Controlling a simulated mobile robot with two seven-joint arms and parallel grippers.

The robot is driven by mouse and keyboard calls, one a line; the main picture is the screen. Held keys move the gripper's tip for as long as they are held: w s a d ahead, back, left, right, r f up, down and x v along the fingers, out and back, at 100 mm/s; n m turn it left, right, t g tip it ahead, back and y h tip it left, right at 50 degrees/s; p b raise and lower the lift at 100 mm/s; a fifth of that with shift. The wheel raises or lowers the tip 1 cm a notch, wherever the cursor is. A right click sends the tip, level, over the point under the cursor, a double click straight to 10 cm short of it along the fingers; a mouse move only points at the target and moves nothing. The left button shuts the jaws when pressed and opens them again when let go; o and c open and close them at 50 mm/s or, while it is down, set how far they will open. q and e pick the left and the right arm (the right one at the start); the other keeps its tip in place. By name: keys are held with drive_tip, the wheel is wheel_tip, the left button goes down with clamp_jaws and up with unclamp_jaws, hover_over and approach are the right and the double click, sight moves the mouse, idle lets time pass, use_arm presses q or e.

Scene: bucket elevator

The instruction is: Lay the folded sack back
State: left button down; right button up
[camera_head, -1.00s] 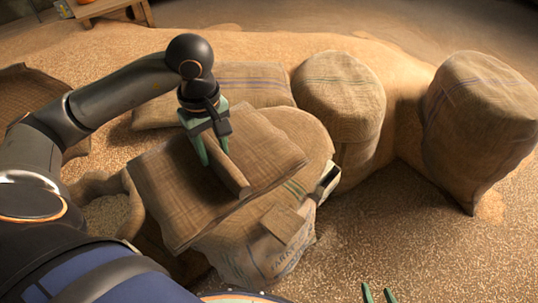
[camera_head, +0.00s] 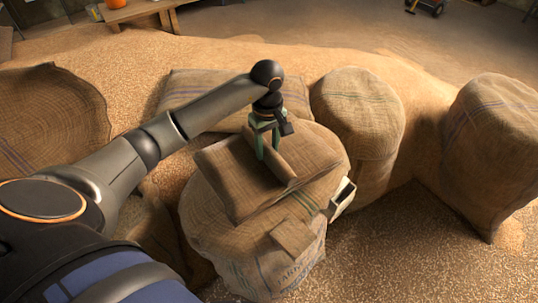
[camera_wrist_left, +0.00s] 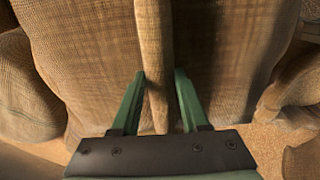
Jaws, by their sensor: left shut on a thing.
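The folded sack (camera_head: 228,180), flat brown burlap with a raised ridge along its middle, is over the top of a full printed sack (camera_head: 210,225) in the head view. Whether it rests fully on that sack I cannot tell. My left gripper (camera_head: 267,153) is above it, fingers pointing down and shut on the ridge. In the left wrist view, the green fingers (camera_wrist_left: 159,78) stand on either side of the folded sack's ridge (camera_wrist_left: 154,40). My right gripper is not in view.
A pale box with a dark opening (camera_head: 342,197) and a small burlap flap (camera_head: 293,238) are on the printed sack. Full upright sacks stand to the right (camera_head: 365,115) (camera_head: 495,140). A flat sack (camera_head: 200,85) lies behind, on heaped grain. A wooden bench (camera_head: 140,12) is farther back.

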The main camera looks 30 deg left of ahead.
sight(269, 145)
use_arm(q)
drive_tip(key=shift+w+f, duration=0.2)
drive_tip(key=shift+f, duration=0.75)
drive_tip(key=shift+w+f, duration=0.2)
drive_tip(key=shift+f, duration=0.7)
drive_tip(key=shift+f, duration=0.1)
drive_tip(key=shift+c, duration=2)
unclamp_jaws()
wheel_tip(269, 145, up, 12)
drive_tip(key=shift+r+p, duration=0.1)
drive_tip(key=shift+p, duration=0.2)
